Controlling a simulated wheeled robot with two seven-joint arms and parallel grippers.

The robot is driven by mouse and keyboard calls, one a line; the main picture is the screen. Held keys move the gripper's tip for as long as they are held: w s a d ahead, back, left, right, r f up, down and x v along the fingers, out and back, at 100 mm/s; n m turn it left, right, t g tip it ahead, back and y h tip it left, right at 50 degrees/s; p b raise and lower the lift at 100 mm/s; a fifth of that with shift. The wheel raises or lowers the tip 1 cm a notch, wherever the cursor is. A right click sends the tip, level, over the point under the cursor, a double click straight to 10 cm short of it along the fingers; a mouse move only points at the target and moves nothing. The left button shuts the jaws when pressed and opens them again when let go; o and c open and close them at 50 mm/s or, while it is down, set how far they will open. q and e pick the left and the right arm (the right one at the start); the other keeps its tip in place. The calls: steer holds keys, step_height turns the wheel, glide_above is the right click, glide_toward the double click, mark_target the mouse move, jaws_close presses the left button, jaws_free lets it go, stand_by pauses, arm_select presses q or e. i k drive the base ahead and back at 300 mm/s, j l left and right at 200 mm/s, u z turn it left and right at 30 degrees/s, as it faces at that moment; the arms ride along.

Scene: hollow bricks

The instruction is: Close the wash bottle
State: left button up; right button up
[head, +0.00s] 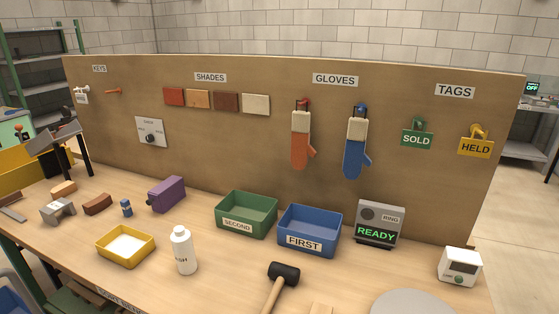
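The wash bottle (184,252) is a white bottle standing upright near the front of the bench, left of centre. Its label is turned partly away, with only "SH" readable. Its narrow white top (180,232) is small in the picture, and I cannot tell whether a cap is on it. A small blue piece (126,208) stands on the bench to its left; I cannot tell what it is. Neither of my grippers can be made out in the head view.
A yellow tray (148,250) is just left of the bottle. Green (232,229) and blue (293,243) bins stand behind right. A mallet (284,274) lies at the front. A purple box (166,195) and several small blocks are at left. A board closes off the back.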

mark_target(182, 243)
steer(key=k+j+u, duration=0.1)
steer(key=j, duration=0.25)
steer(key=k+j+u, duration=0.15)
steer(key=j, duration=0.2)
steer(key=k+j+u, duration=0.1)
steer(key=j, duration=0.3)
steer(key=i+j, duration=0.1)
steer(key=j, duration=0.3)
steer(key=j+u, duration=0.1)
steer(key=j, duration=0.3)
steer(key=i+j, duration=0.15)
steer(key=j, duration=0.2)
steer(key=i+j+u, duration=0.1)
steer(key=j, duration=0.3)
steer(key=i+j, duration=0.1)
steer(key=j, duration=0.3)
